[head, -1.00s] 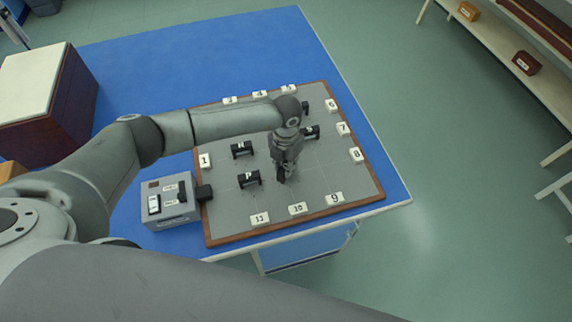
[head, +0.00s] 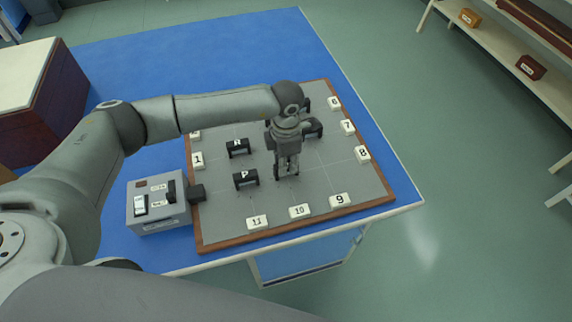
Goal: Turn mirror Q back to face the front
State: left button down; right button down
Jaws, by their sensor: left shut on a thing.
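My left gripper (head: 286,174) points down at the middle of the grey board (head: 220,215), shut on a small dark thing at board level. I take that thing for mirror Q; the fingers cover nearly all of it, so its letter and facing cannot be read. A black mirror marked P (head: 246,179) stands to the left of the gripper, apart from it. Another black lettered mirror (head: 238,148) stands behind P. A further black mirror (head: 315,129) stands behind and right of the gripper, partly covered by my wrist. My right gripper is not in view.
White number blocks, such as 9 (head: 340,200) and 8 (head: 362,153), line the board's edge. A grey switch box (head: 158,207) with a black nozzle stands at the board's left front. The blue table (head: 235,50) is clear behind. A shelf (head: 490,40) stands far right.

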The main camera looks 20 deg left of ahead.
pick_arm(q)
jog(key=shift+r, duration=0.1)
dwell(0.4)
jog(key=c, duration=1.3)
grip_release()
notch_tip(320, 180, up, 12)
jog(key=shift+f, duration=0.1)
